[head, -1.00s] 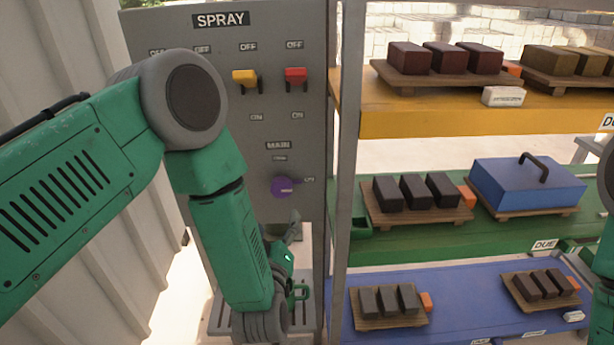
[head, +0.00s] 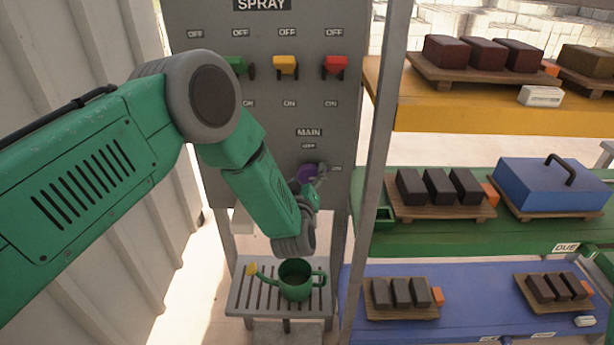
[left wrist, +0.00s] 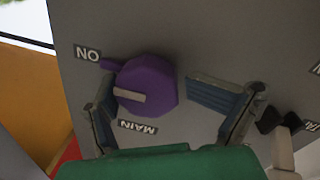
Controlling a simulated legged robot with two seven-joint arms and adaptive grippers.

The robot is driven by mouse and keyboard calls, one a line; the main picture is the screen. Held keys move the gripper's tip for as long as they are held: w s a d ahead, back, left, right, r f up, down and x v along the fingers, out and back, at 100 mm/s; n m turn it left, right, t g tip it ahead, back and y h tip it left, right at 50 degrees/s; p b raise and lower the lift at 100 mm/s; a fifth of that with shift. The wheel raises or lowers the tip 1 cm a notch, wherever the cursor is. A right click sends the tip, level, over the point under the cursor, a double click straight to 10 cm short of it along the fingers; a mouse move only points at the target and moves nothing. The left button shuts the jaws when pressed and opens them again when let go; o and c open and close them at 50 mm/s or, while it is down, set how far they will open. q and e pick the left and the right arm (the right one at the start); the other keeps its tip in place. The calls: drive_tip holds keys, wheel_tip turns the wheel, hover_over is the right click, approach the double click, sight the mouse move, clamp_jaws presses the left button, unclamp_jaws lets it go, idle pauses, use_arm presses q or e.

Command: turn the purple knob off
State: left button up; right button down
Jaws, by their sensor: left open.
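The purple knob (head: 306,172) is on the grey panel, below the MAIN and OFF labels, partly hidden by my left gripper (head: 317,180). In the left wrist view the knob (left wrist: 160,80) is large, with a pale bar on its face. A small purple tab on its rim points to the ON label (left wrist: 87,54). My left gripper (left wrist: 150,90) is open, with one finger on each side of the knob. A gap shows on the right side; I cannot tell whether the left finger touches it. My right gripper is not in view.
Green, yellow (head: 285,64) and red (head: 335,65) switches sit above the knob. A green watering can (head: 294,284) stands on a slatted stand (head: 240,297) below. A metal post (head: 377,150) and shelves with block trays are to the right.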

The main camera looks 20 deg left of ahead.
use_arm(q)
drive_tip(key=shift+a+r, duration=0.2)
drive_tip(key=shift+a, duration=0.2)
drive_tip(key=shift+r, duration=0.1)
drive_tip(key=shift+c, duration=0.2)
drive_tip(key=shift+s+d, duration=0.2)
drive_tip(key=shift+d, duration=0.7)
drive_tip(key=c, duration=0.9)
drive_tip(key=shift+d+r, duration=0.1)
drive_tip(key=shift+d, duration=0.2)
drive_tip(key=shift+c, duration=0.4)
drive_tip(key=shift+a, duration=0.35)
drive_tip(key=shift+c, duration=0.7)
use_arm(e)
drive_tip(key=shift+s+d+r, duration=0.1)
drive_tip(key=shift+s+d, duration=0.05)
